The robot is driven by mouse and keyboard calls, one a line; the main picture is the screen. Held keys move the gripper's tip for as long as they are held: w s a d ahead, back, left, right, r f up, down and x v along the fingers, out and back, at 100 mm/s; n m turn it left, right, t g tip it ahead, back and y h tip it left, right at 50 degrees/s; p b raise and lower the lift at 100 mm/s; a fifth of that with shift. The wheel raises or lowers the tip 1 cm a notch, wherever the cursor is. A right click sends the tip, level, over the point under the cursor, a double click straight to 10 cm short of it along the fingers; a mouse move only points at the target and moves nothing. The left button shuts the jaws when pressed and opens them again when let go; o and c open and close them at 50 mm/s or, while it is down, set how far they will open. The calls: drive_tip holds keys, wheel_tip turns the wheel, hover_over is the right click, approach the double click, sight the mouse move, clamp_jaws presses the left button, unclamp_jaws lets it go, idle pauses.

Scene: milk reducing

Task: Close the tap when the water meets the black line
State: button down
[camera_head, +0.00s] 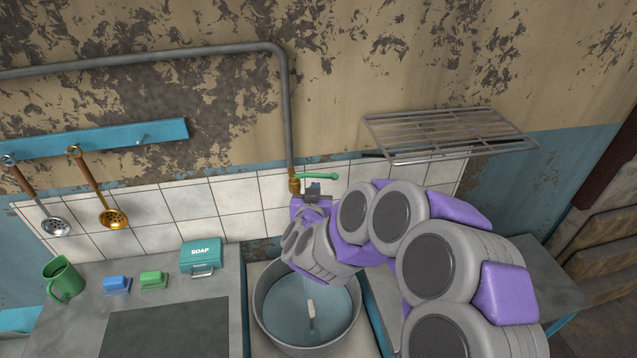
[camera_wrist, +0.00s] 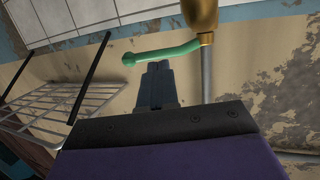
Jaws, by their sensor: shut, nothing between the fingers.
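The tap has a brass body (camera_head: 294,187) on a grey pipe and a green lever handle (camera_head: 318,176) that points right. In the wrist view the green handle (camera_wrist: 165,52) lies across just beyond my fingertips, with the brass body (camera_wrist: 200,14) at its right. My gripper (camera_head: 313,187) is shut and empty, just below the handle; the shut fingers also show in the wrist view (camera_wrist: 158,68). I cannot tell if they touch the handle. A metal pot (camera_head: 262,312) below holds water (camera_head: 335,315) with a small pale shape in it. I cannot make out a black line.
A wire rack (camera_head: 450,133) juts from the wall to the right of the tap. A soap box (camera_head: 201,256), green and blue sponges and a green mug (camera_head: 64,279) stand on the left counter. Ladles hang from a blue rail (camera_head: 95,139). My arm crosses the right side.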

sight(325, 176)
drive_tip(key=shift+w+d+f, duration=0.1)
drive_tip(key=shift+w+d, duration=0.6)
drive_tip(key=shift+w, duration=0.3)
drive_tip(key=shift+w+d, duration=0.7)
drive_tip(key=shift+w, duration=0.3)
drive_tip(key=a, duration=0.1)
drive_tip(key=a+b, duration=0.1)
drive_tip(key=shift+w+a+f, duration=0.15)
drive_tip(key=shift+a+f, duration=0.05)
drive_tip(key=shift+a, duration=0.1)
drive_tip(key=w+d+n+y+b, duration=0.1)
drive_tip(key=b, duration=0.1)
drive_tip(key=d+n+y+b, duration=0.1)
drive_tip(key=d+y+b, duration=0.1)
drive_tip(key=shift+w+d, duration=0.1)
drive_tip(key=shift+w, duration=0.3)
drive_tip(key=shift+w+r, duration=0.1)
drive_tip(key=shift+w, duration=0.05)
drive_tip(key=shift+w+a, duration=0.1)
drive_tip(key=shift+a, duration=0.6)
drive_tip(key=shift+d, duration=0.15)
